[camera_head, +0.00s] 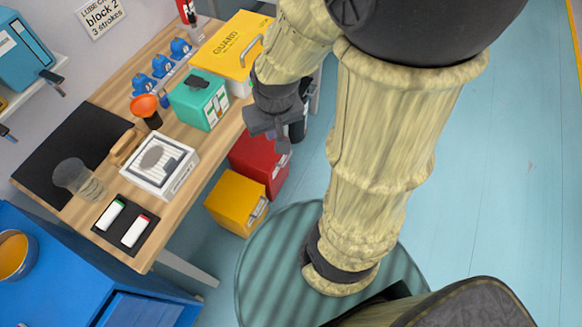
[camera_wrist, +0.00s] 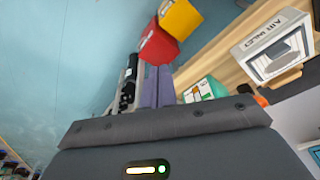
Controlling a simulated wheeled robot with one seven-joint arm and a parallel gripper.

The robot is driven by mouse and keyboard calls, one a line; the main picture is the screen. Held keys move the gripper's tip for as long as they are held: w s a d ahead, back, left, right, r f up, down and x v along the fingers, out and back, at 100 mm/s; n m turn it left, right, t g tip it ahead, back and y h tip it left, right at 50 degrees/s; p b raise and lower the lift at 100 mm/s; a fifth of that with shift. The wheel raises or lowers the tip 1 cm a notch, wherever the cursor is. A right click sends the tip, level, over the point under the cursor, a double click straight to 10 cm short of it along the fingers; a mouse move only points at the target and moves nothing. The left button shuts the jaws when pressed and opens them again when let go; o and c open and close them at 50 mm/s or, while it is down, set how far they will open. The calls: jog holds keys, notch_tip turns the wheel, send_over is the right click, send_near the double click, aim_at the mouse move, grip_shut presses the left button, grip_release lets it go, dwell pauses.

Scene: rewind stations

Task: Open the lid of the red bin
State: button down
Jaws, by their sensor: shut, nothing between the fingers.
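The red bin (camera_head: 257,161) stands on the floor beside the wooden bench, partly under its edge, behind a yellow bin. My gripper (camera_head: 284,145) is above the red bin's right part in the head view and hides some of its top. In the wrist view the red bin (camera_wrist: 158,46) is just beyond the tips of my gripper (camera_wrist: 158,68). The two purple-grey fingers are together with nothing between them. I cannot tell whether they touch the bin, and the state of its lid is not clear.
The yellow bin (camera_head: 236,203) stands close in front of the red one. The bench (camera_head: 185,216) carries a teal box (camera_head: 199,100), a yellow guard box (camera_head: 230,47) and a white-framed unit (camera_head: 160,165). A blue cabinet (camera_head: 60,270) is at lower left. The floor to the right is clear.

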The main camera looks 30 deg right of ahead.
jog(key=w+d+f+m+g+y+b, duration=0.1)
jog(key=w+f+m+y+b, duration=0.4)
jog(key=f+b, duration=1.05)
jog(key=w+f+m+g+y+b, duration=0.1)
jog(key=w+f+m+y+b, duration=0.3)
jog(key=f+b, duration=1.2)
jog(key=w+d+f+m+g+y+b, duration=0.1)
jog(key=w+f+m+y+b, duration=0.55)
jog(key=f, duration=1.65)
jog(key=w+d+f+m+t+b, duration=0.1)
jog(key=d+f+m+t+b, duration=0.5)
jog(key=d+f+t+b, duration=0.4)
jog(key=w+d+f+m+t+b, duration=0.2)
jog(key=d+f+m+t+b, duration=0.4)
jog(key=d+f+t+b, duration=0.4)
notch_tip(320, 180, down, 7)
jog(key=d+b, duration=0.1)
jog(key=b, duration=0.3)
jog(key=shift+d+m, duration=0.15)
jog(key=shift+m, duration=0.2)
jog(key=shift+w+r, duration=0.15)
jog(key=shift+w, duration=0.05)
